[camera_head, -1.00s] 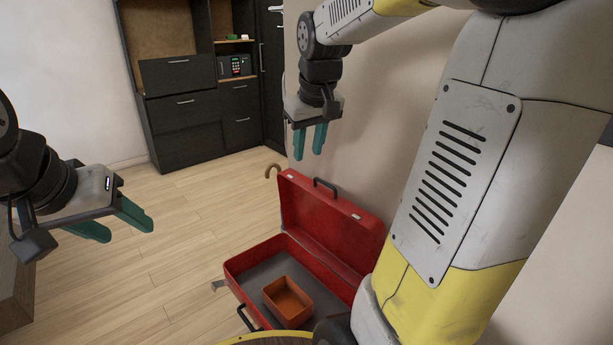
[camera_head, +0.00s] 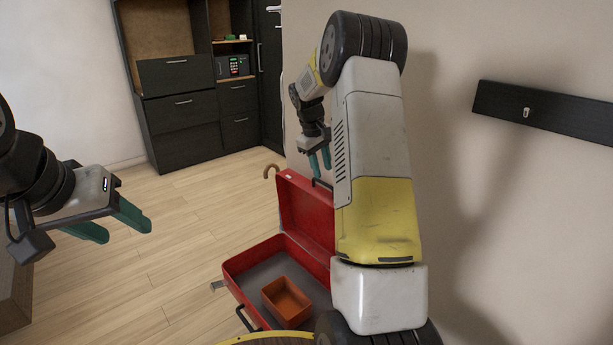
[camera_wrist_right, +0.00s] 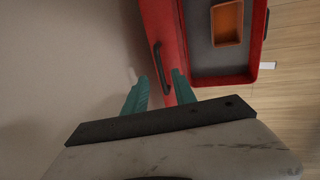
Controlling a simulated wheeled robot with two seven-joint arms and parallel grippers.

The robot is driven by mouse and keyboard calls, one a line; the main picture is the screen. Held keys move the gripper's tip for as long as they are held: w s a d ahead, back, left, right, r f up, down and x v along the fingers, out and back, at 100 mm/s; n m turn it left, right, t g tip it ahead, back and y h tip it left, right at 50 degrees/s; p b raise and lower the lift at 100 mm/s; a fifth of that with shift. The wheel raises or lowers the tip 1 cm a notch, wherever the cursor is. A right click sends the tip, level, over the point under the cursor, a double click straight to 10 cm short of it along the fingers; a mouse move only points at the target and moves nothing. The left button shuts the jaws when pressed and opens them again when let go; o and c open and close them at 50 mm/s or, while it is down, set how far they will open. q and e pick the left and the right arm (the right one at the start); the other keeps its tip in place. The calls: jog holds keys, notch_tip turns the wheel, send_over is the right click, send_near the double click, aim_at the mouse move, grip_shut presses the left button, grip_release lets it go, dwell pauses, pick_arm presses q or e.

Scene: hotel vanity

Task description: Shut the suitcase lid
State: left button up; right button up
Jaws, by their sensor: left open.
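The red suitcase (camera_head: 258,266) stands open on the floor, its grey-lined base holding an orange box (camera_head: 287,300). Its red lid (camera_head: 303,212) stands raised on the wall side, with a dark handle (camera_head: 322,184) on its top edge. My right gripper (camera_head: 320,163) is just above that handle, fingers pointing down. In the right wrist view the fingers of the right gripper (camera_wrist_right: 158,92) are apart, with the lid edge (camera_wrist_right: 168,60) and handle (camera_wrist_right: 161,70) in the gap; contact cannot be told. My right arm hides part of the lid and base. My left gripper (camera_head: 120,226) is open and empty at the left.
A dark cabinet (camera_head: 185,120) with a small safe (camera_head: 233,66) stands at the back. A cane's hooked handle (camera_head: 272,169) shows beside the lid. The wall (camera_head: 480,190) with a dark hook rail (camera_head: 545,118) is at right. The wood floor (camera_head: 165,270) at left is clear.

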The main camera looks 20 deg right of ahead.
send_over(323, 195)
jog(key=x, duration=0.4)
jog(key=shift+s+a+f, duration=0.15)
jog(key=shift+a+f, duration=0.2)
jog(key=shift+f, duration=0.1)
grip_shut()
dwell(1.0)
